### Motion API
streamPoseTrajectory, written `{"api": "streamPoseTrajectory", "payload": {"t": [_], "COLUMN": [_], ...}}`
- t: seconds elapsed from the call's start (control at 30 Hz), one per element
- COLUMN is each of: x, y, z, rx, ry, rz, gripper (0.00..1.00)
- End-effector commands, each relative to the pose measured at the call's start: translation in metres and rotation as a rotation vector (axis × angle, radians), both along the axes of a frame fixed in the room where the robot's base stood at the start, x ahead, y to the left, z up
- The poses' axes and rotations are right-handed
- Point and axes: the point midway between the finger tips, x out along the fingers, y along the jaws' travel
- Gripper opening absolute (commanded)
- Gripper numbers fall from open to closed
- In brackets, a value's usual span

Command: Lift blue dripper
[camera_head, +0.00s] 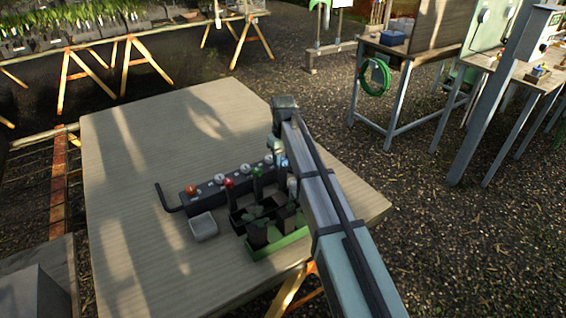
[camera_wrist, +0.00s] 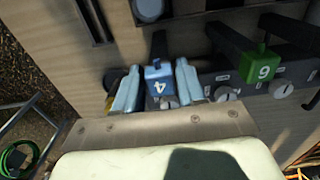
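The blue dripper (camera_wrist: 160,84) is a small blue block with a white "4" on its face, in the middle of the wrist view. A dark stem runs up from it in the picture. My gripper (camera_wrist: 159,88) has one pale blue finger on each side of the dripper, with very little room between. I cannot tell whether the fingers press on it. In the head view my gripper (camera_head: 282,160) is over the right end of the dark rail (camera_head: 210,189), and my arm hides most of the dripper.
A green dripper (camera_wrist: 262,66) stands beside it, and red drippers (camera_head: 229,183) are further left. White dials line the rail. A grey dish (camera_head: 203,227) and a green tray (camera_head: 262,255) with dark pots stand in front. The far left of the table (camera_head: 135,125) is clear.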

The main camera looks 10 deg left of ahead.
Motion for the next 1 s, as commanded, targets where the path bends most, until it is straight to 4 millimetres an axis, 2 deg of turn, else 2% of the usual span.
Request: {"api": "streamPoseTrajectory", "payload": {"t": [0.03, 0.33, 0.67, 0.77, 1.0], "x": [0.0, 0.0, 0.0, 0.001, 0.001], "y": [0.0, 0.0, 0.0, 0.0, 0.001], "z": [0.0, 0.0, 0.006, 0.016, 0.057], "rx": [0.0, 0.0, 0.0, 0.001, 0.001], "ry": [0.0, 0.0, 0.0, -0.001, -0.002], "rz": [0.0, 0.0, 0.0, 0.0, 0.0], "gripper": [0.35, 0.06, 0.05, 0.05, 0.05]}}
